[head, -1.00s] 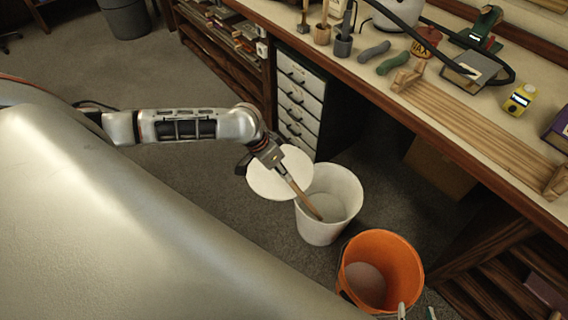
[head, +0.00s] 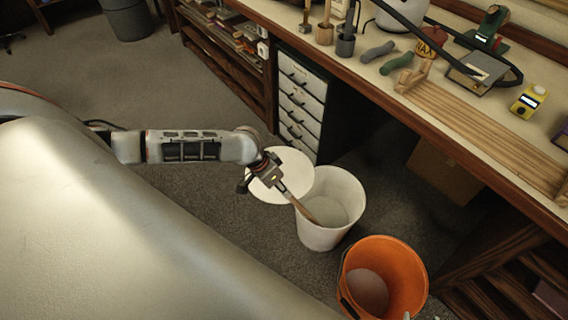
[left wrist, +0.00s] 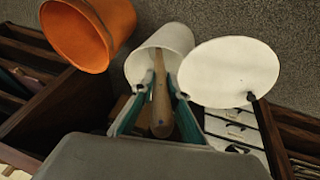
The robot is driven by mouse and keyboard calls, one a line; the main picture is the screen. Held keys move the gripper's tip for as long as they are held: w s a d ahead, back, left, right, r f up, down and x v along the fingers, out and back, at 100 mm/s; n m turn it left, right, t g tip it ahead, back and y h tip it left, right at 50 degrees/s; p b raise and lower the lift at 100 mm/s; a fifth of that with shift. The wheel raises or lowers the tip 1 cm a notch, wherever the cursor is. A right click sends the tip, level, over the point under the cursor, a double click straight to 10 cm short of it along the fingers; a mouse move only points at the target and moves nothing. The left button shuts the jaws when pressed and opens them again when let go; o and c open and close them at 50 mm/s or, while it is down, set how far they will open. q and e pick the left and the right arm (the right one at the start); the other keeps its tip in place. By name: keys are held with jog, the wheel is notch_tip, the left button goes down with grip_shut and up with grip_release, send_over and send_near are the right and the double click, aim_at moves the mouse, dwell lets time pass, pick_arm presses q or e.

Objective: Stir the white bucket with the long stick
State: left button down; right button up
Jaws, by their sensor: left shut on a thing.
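The white bucket (head: 318,238) stands on the floor in the middle of the head view, and its wall shows in the left wrist view (left wrist: 150,50). My left gripper (head: 281,186) is shut on the long wooden stick (head: 302,209), just left of the bucket's rim. The stick slants down to the right, its lower end inside the bucket. What the end touches inside is unclear. In the left wrist view the stick (left wrist: 160,108) sits between the green fingers and points into the bucket.
A white round disc (head: 298,167) lies left of the bucket, partly behind my gripper. An orange bucket (head: 402,258) stands close at the lower right. The workbench (head: 372,88) with tools runs along the right. White drawers (head: 300,103) are behind. Bare carpet lies left.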

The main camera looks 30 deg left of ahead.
pick_arm(q)
jog(key=shift+s+f, duration=0.2)
jog(key=shift+f, duration=0.75)
notch_tip(320, 180, down, 7)
jog(key=b, duration=0.3)
jog(key=shift+r, duration=0.2)
jog(key=shift+a, duration=0.1)
